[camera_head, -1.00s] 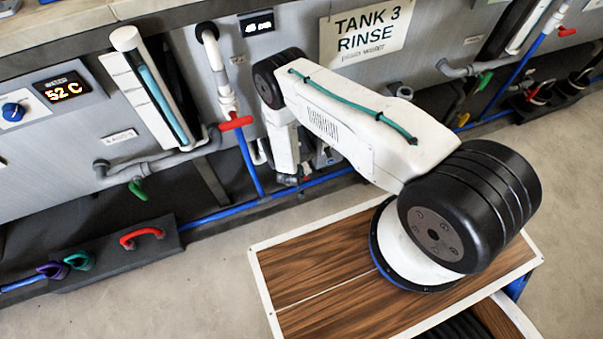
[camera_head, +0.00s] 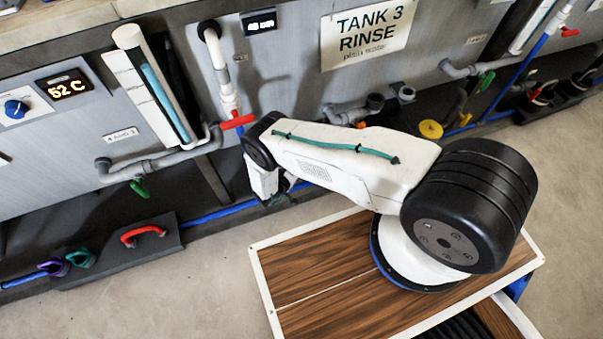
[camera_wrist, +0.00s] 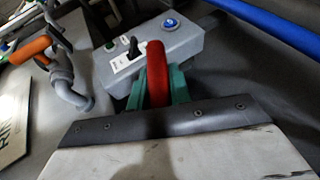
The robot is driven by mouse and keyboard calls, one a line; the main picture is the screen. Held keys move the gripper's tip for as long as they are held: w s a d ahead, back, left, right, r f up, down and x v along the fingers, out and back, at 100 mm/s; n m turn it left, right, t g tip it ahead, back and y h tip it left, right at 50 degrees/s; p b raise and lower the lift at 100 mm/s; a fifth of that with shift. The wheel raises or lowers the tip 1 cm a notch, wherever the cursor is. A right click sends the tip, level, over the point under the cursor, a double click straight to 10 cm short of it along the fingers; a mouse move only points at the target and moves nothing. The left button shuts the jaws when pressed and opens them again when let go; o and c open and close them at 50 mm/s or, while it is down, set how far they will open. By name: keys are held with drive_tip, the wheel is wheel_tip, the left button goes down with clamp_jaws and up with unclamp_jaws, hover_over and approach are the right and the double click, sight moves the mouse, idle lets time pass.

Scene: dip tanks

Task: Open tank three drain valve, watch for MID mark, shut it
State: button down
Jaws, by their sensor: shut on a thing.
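The TANK 3 RINSE sign (camera_head: 365,35) is on the grey tank front in the head view. Below it, grey pipework (camera_head: 352,112) carries a small orange part (camera_head: 361,124). The wrist view shows an orange handle (camera_wrist: 30,49) on a grey pipe elbow (camera_wrist: 70,85) at left, apart from my gripper. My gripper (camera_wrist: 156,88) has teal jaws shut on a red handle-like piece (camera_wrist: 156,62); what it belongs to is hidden.
A grey box (camera_wrist: 150,60) with a black switch and blue button lies just beyond my jaws. A blue pipe (camera_wrist: 270,25) runs at upper right. In the head view a red valve handle (camera_head: 238,121), green handle (camera_head: 140,188) and dark handle rack (camera_head: 115,255) stand left. Floor at front left is clear.

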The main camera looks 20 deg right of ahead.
drive_tip(key=shift+w+a, duration=0.1)
idle(0.5)
drive_tip(key=c, duration=1.3)
unclamp_jaws()
drive_tip(key=v, duration=0.7)
drive_tip(key=shift+a, duration=0.4)
